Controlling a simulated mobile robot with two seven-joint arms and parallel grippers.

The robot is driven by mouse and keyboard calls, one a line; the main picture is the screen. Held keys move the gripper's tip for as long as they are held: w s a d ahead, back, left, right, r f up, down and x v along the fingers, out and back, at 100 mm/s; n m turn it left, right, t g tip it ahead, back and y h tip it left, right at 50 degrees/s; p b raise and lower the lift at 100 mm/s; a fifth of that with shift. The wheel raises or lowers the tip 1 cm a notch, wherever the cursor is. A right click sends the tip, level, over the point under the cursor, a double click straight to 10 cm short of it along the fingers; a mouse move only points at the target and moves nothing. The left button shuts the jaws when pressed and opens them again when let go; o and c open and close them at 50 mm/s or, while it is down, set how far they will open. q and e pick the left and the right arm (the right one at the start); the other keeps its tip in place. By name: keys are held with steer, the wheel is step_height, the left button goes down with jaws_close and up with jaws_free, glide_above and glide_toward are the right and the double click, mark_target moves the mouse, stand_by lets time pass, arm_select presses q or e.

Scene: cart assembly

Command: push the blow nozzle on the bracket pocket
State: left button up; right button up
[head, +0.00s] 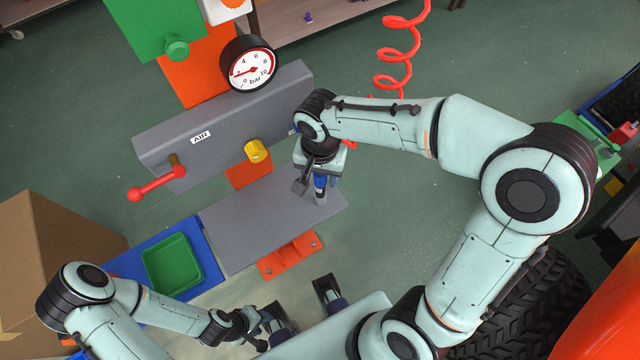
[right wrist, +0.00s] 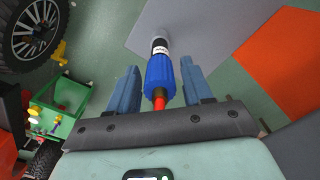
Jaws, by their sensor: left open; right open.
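The blow nozzle has a blue grip, a black-and-white labelled end and a red hose end. In the right wrist view the nozzle (right wrist: 160,72) is between the fingers of my right gripper (right wrist: 162,88), with gaps on both sides. In the head view the nozzle (head: 320,186) shows under my right gripper (head: 318,178), with its lower end at the right part of the grey plate (head: 240,235). My right gripper is open around it. I cannot make out the bracket pocket. My left gripper (head: 304,304) is open and empty at the bottom, below the orange bracket (head: 290,258).
A grey panel (head: 220,135) marked AIR carries a red-handled valve (head: 157,182), a yellow knob (head: 256,151) and a gauge (head: 249,63). A green tray (head: 172,264) sits on a blue mat (head: 208,262). A cardboard box (head: 50,235) stands left. A red coiled hose (head: 392,50) hangs behind.

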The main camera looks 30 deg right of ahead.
steer(key=c, duration=0.9)
step_height(320, 180, up, 6)
steer(key=p, duration=0.4)
steer(key=shift+f, duration=0.15)
arm_select(q)
steer(key=r, duration=0.1)
steer(key=w+r, duration=0.1)
steer(key=r, duration=0.2)
steer(key=shift+w+r, duration=0.2)
steer(key=shift+w, duration=0.15)
arm_select(e)
steer(key=shift+f, duration=0.1)
arm_select(q)
steer(key=shift+s, duration=0.1)
steer(key=shift+a, duration=0.15)
arm_select(e)
steer(key=shift+a, duration=0.15)
